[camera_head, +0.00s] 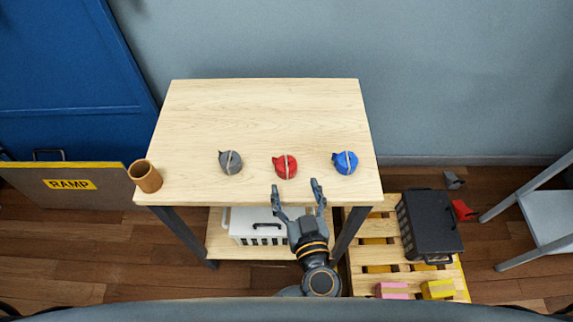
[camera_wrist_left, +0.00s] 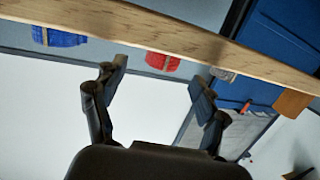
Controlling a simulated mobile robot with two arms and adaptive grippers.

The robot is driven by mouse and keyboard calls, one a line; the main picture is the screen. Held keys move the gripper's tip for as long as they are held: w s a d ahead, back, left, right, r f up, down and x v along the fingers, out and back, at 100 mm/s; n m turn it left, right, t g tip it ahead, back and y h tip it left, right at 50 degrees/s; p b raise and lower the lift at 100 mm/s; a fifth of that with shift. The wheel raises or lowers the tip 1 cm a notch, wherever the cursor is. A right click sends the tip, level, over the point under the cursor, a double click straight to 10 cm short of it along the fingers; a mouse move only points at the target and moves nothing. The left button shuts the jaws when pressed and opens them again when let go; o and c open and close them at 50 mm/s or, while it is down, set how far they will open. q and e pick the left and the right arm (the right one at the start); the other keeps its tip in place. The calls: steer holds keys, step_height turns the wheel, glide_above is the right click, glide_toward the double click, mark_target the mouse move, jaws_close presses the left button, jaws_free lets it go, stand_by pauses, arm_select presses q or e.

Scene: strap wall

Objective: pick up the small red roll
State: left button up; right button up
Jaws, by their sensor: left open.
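The small red roll (camera_head: 285,166) lies on the light wooden table, between a grey roll (camera_head: 230,162) and a blue roll (camera_head: 345,162), each with a pale strap across it. My left gripper (camera_head: 296,188) is open and empty at the table's front edge, just short of the red roll and apart from it. In the left wrist view the red roll (camera_wrist_left: 160,62) shows partly, cut off by the table edge, between the open fingers (camera_wrist_left: 160,78). The blue roll (camera_wrist_left: 60,37) is left of it there. My right gripper is not in view.
The table (camera_head: 265,105) is clear behind the rolls. A brown cup (camera_head: 145,176) stands at its front left corner. A white crate (camera_head: 250,230) sits on the shelf below. A pallet (camera_head: 382,253) with a dark crate (camera_head: 430,222) is at the right, near a chair (camera_head: 550,215).

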mark_target(289, 173)
arm_select(q)
steer(key=x, duration=0.7)
steer(key=shift+w+a+r, duration=0.2)
steer(key=shift+w+a, duration=0.15)
steer(key=shift+a, duration=0.05)
steer(key=c, duration=1.2)
steer(key=shift+o, duration=0.2)
steer(key=shift+r, duration=0.1)
